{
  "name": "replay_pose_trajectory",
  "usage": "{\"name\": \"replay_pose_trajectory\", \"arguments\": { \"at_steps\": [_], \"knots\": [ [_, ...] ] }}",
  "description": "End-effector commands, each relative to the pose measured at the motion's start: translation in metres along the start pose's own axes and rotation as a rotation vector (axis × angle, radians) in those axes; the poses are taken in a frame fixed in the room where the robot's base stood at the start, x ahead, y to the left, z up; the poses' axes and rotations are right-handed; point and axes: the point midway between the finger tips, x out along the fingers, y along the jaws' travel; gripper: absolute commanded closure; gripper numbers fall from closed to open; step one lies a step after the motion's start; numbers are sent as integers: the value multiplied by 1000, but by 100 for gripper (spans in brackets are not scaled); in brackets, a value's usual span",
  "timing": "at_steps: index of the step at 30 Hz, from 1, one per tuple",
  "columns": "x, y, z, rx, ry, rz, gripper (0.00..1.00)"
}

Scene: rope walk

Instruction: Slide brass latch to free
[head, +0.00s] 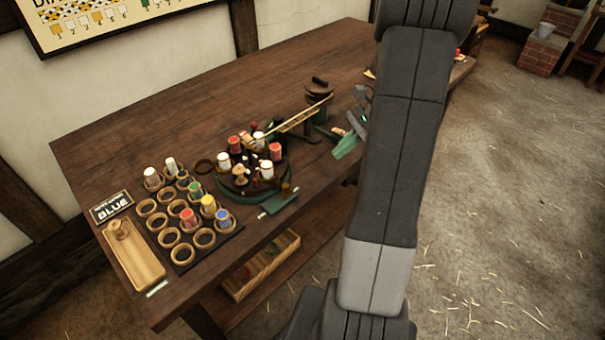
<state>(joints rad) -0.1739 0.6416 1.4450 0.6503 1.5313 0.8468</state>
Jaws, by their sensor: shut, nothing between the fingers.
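I cannot make out a brass latch with certainty. A round stand with a dark green base (228,190) carries several white and red bobbins near the table's front edge. A small green plate (279,203) sticks out at its front right, with a small brownish piece (286,188) just behind it. A long yellowish bar (304,116) slants up to the right behind the stand. My arm stands at the right and runs out of the top edge, hiding part of the table.
A dark wooden table (180,97) fills the middle. A black rack (205,240) of round cups, some with coloured bobbins, stands front left. Beside it are a wooden tray (136,262) and a "BLUE" sign (111,206). A green block (345,146) sits near my arm. The back left tabletop is clear.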

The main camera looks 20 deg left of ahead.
Motion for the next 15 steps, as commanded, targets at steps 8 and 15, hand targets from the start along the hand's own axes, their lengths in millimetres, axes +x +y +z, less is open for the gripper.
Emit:
{"name": "replay_pose_trajectory", "arguments": {
  "at_steps": [8,15],
  "knots": [
    [4,0,0,0,-1,1,100],
    [39,1,0,2,-3,5,100]
  ]
}}
